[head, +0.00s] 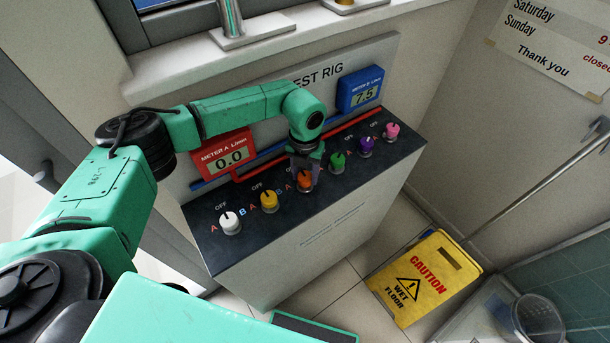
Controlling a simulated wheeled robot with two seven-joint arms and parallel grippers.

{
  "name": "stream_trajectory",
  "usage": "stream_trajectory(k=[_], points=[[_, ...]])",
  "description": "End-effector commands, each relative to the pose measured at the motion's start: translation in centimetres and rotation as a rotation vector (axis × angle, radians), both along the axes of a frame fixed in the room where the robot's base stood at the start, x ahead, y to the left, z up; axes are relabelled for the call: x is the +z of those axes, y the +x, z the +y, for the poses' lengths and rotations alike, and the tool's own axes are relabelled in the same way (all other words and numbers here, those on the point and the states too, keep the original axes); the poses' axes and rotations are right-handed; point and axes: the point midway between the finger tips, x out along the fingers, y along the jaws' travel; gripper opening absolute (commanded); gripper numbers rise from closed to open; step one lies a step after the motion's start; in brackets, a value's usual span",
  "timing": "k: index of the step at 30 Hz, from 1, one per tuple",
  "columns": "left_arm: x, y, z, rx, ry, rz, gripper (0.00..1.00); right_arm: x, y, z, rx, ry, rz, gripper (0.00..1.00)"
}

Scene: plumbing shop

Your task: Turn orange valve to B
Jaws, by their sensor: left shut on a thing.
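The orange valve (305,182) is the third knob from the left in the row on the dark top of the test rig (330,222). My left gripper (304,172) comes down over it from behind and is shut on its knob. The fingers and wrist hide part of the knob and the labels around it, so I cannot tell which letter its pointer faces. Red meter A (222,157) behind the row reads 0.0. Blue meter B (360,92) reads 7.5. My right gripper is not in view.
The white valve (230,222) and yellow valve (269,200) stand left of the orange one. The green (338,162), purple (366,147) and pink (391,131) valves stand right. A yellow wet-floor sign (428,278) is on the floor at right.

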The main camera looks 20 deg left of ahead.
Motion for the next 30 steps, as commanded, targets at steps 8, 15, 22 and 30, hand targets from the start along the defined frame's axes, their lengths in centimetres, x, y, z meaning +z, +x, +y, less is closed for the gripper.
stream_trajectory(k=[8, 15, 22, 30], points=[[-0.4, 0.2, 0.0, -0.218, 0.0, -0.005, 0.0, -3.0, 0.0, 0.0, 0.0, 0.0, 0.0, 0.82], [-0.4, 0.2, 0.0, -0.447, -0.001, -0.007, 0.0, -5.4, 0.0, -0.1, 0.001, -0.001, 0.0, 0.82], [-0.3, 0.2, 0.0, -0.654, -0.002, -0.008, 0.0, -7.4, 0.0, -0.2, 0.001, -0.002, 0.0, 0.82], [-0.1, 0.2, 0.0, -0.837, 0.0, -0.007, 0.0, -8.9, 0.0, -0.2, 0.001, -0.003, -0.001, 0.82]])
